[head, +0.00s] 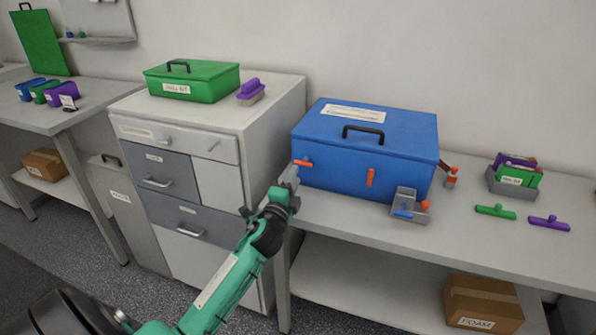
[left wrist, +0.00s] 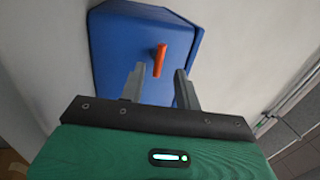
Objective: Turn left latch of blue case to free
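The blue case (head: 350,171) stands on the bench with its lid down. Its left latch (head: 302,163) is an orange handle lying level across the front. The right latch (head: 371,177) is orange and hangs upright. My left gripper (head: 291,174) is at the case's front left, by the left latch. In the left wrist view the blue case (left wrist: 120,50) fills the upper middle, and its orange latch (left wrist: 159,60) shows between the two fingertips of my left gripper (left wrist: 158,80). The fingers are apart, with gaps on both sides of the latch. My right gripper is out of view.
A grey fixture (head: 408,207) with blue and orange parts stands by the case's front right corner. Green (head: 495,211) and purple (head: 549,222) handled tools lie farther right. A grey drawer cabinet (head: 215,155) with a green box (head: 195,85) stands to the left.

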